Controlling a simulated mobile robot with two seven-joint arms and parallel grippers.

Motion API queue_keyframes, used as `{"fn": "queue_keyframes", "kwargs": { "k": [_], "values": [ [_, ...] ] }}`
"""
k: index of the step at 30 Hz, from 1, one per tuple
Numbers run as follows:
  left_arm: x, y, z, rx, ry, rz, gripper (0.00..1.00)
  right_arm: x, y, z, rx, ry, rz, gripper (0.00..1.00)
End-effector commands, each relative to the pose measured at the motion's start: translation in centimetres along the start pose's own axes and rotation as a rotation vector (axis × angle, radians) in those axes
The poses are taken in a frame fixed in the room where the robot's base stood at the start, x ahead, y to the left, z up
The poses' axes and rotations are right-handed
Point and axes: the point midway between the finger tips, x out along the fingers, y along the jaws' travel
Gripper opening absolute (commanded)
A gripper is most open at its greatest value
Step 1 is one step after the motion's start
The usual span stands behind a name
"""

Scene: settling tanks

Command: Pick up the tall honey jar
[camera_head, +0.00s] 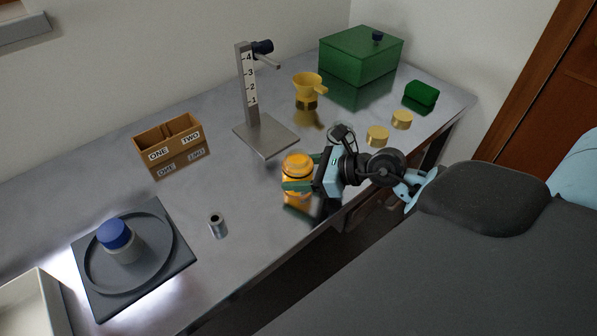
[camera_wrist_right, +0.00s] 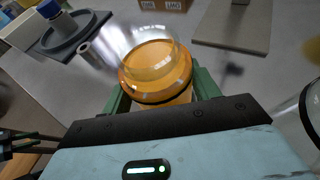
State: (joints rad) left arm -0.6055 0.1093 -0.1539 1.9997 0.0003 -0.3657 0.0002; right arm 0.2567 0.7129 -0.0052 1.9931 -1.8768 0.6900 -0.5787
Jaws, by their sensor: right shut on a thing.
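A honey jar (camera_head: 297,162), amber and clear at the top, stands upright near the table's front edge. My right gripper (camera_head: 303,185) comes in from the right with its green fingers on either side of the jar, shut on it. In the right wrist view the jar (camera_wrist_right: 158,70) sits between the fingers (camera_wrist_right: 165,100), its round top facing the camera. The fingers hide part of its lower body. I cannot tell whether its base touches the table. A second, clear jar (camera_head: 341,131) shows partly behind my right wrist.
A height stand (camera_head: 246,95) is behind the jar. A small metal cylinder (camera_head: 217,226) and a dark tray (camera_head: 165,275) with a blue-capped pot (camera_head: 117,236) are left. Gold lids (camera_head: 377,136), a yellow funnel (camera_head: 307,86), a green box (camera_head: 361,55) and a brown divided box (camera_head: 170,145) stand behind.

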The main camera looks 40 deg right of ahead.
Motion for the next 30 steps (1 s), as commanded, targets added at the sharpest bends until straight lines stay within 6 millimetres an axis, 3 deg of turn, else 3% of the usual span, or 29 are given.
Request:
{"fn": "queue_keyframes", "kwargs": {
  "k": [10,30],
  "values": [
    [0.2,-0.1,-1.0,0.003,0.019,-0.001,0.36,-1.5,-0.1,3.7,-0.008,-0.005,-0.001,0.24],
    [0.3,0.0,0.1,0.001,0.001,0.001,0.36,-9.1,8.8,1.1,0.003,-0.001,0.001,0.24]
  ]
}}
